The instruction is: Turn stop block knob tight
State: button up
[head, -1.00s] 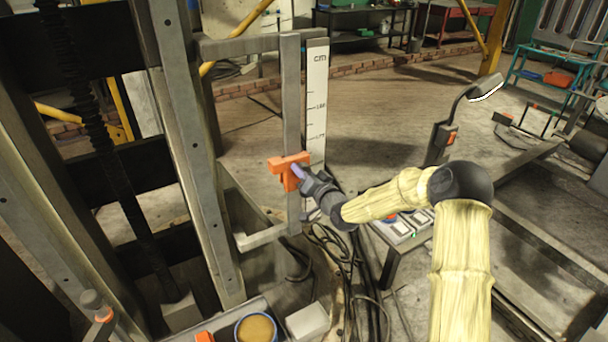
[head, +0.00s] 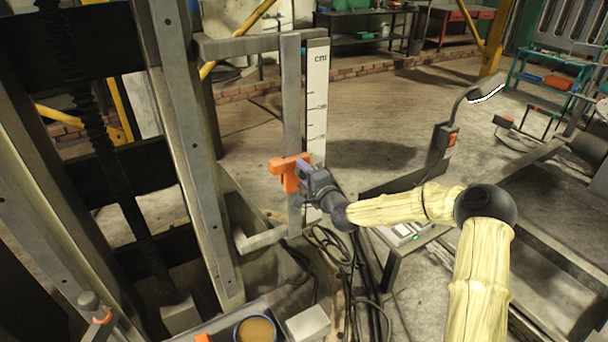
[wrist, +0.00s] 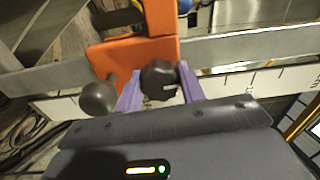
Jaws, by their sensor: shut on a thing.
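The orange stop block (head: 281,170) sits on the upright grey rail (head: 292,110) beside the white cm scale (head: 316,95). It also shows in the wrist view (wrist: 135,55). My gripper (head: 301,174) is at the block's right side. In the wrist view, its two purple fingers (wrist: 160,88) stand on either side of a dark round knob (wrist: 158,78) on the block and are shut on it. A second dark round ball (wrist: 98,97) shows left of the fingers, beside the block. The knob is hidden by my gripper in the head view.
Black cables (head: 350,270) hang below my arm. A tray with a round tan-filled tub (head: 256,330) is at the bottom.

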jog(key=shift+d+m, duration=0.1)
jog(key=shift+m, duration=0.3)
jog(key=o, duration=1)
jog(key=v, duration=1.7)
jog(key=shift+s+d+b, duration=0.15)
jog(key=shift+b, duration=0.15)
